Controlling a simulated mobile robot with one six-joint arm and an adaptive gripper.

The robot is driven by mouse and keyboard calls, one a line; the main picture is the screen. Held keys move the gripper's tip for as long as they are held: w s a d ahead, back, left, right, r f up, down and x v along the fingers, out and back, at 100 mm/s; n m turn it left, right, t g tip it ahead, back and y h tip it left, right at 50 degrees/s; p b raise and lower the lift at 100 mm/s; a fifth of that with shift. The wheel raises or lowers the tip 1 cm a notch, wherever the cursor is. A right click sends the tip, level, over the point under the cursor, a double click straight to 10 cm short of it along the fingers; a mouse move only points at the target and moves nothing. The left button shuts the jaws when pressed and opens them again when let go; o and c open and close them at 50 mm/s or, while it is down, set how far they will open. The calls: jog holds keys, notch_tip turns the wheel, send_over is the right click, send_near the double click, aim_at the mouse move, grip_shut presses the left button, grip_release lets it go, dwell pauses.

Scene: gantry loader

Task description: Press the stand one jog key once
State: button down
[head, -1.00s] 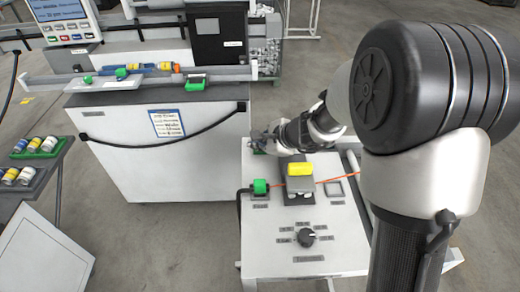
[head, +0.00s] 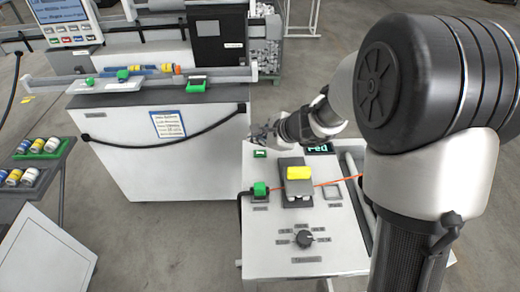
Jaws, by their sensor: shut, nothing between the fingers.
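My gripper (head: 262,133) is shut and empty, with its fingers pointing left above the far edge of the white control stand (head: 270,220). A small green key (head: 260,153) with a pale marking sits at the stand's far left corner, just below the gripper in the picture and apart from it. The marking is too small to read, so I cannot tell whether it is the stand one jog key.
A yellow block (head: 299,173) sits on a grey holder at mid-stand. The white machine (head: 160,150) stands behind left; trays of cans (head: 50,160) are far left.

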jog(key=shift+r+p, duration=0.85)
jog(key=shift+r, duration=0.55)
jog(key=shift+s+f, duration=0.1)
jog(key=shift+f, duration=0.05)
